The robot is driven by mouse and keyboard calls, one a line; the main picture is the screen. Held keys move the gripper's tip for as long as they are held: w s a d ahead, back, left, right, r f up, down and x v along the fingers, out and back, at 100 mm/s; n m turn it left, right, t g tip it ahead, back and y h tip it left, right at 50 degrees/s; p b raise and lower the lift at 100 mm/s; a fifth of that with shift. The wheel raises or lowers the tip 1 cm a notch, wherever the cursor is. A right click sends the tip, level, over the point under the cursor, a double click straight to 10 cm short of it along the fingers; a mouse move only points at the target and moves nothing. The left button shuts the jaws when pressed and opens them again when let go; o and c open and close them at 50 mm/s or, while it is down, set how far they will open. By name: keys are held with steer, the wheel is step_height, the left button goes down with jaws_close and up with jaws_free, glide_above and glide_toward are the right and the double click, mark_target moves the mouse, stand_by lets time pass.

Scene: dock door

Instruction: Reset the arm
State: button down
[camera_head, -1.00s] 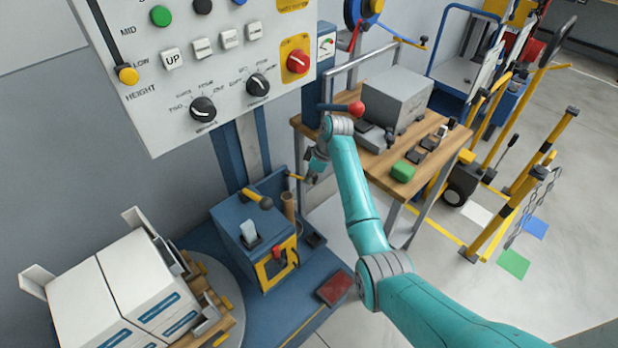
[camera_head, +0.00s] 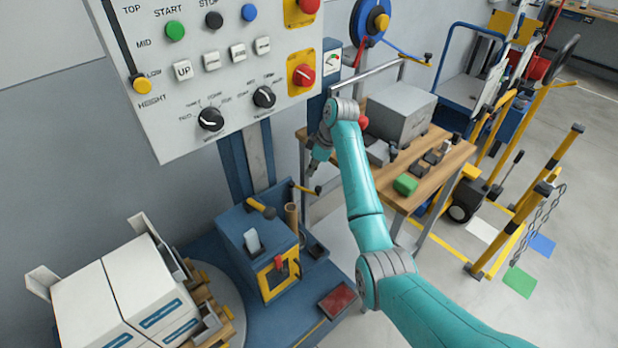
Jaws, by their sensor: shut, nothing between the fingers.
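My teal arm reaches up from the lower right to the middle of the head view. My gripper (camera_head: 313,167) hangs at its end, pointing down, small and dark, shut and empty.
White cartons (camera_head: 115,295) stand on a round turntable at lower left. Yellow posts with a chain (camera_head: 540,215) stand at right.

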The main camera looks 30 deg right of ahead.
stand_by(0.6)
